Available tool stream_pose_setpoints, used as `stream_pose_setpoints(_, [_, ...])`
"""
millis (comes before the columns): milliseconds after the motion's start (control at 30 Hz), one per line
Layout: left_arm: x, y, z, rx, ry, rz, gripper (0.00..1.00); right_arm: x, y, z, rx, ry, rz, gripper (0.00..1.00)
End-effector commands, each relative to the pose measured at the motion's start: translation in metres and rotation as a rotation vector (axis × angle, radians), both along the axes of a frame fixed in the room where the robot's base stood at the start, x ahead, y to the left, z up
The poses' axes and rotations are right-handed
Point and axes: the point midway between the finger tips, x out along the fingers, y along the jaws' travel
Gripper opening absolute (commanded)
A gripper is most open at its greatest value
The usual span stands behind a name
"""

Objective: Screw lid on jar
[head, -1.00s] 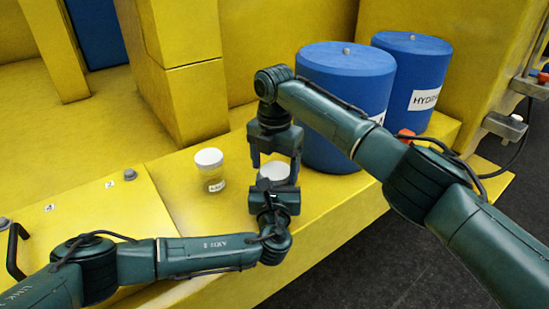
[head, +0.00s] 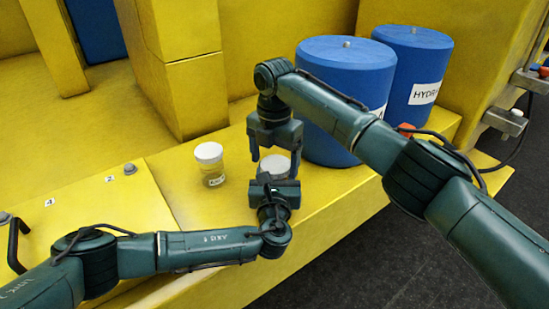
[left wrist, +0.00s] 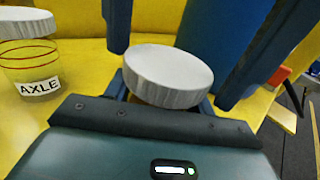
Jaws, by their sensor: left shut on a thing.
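A white lid (head: 275,166) shows just beyond my left gripper (head: 277,180), and in the left wrist view the lid (left wrist: 168,76) sits slightly tilted above its fingers. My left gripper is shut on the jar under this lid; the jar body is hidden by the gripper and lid. My right gripper (head: 276,158) comes from above with its fingers apart. In the left wrist view its two fingers straddle the lid, and gaps show beside it, so it is open. I cannot tell how far the lid is threaded.
Another white-lidded clear jar (head: 210,167), labelled AXLE in the left wrist view (left wrist: 35,75), stands to the left on the yellow bench (head: 340,205). Two blue drums (head: 340,85) (head: 420,65) stand close behind to the right. The dark floor lies past the bench's front edge.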

Motion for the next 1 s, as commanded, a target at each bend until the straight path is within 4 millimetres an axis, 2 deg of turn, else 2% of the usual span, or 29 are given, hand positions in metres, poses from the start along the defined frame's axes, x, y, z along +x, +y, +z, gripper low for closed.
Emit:
stream_pose_setpoints(267, [0.0, 0.001, 0.0, 0.0, 0.0, 0.002, 0.0, 0.0, 0.0, 0.002, -0.001, 0.001, 0.0, 0.83])
stream_pose_setpoints(633, [0.001, 0.001, 0.0, 0.001, 0.0, 0.003, 0.0, 0.0, 0.0, 0.042, -0.001, 0.001, -0.001, 0.83])
stream_pose_setpoints(867, [0.001, 0.001, 0.0, 0.001, 0.0, 0.003, 0.0, 0.0, 0.0, 0.045, -0.002, 0.001, 0.0, 0.83])
stream_pose_setpoints(1000, [0.001, 0.001, 0.0, 0.001, 0.0, 0.003, 0.0, 0.0, 0.0, 0.05, -0.001, 0.0, 0.0, 0.79])
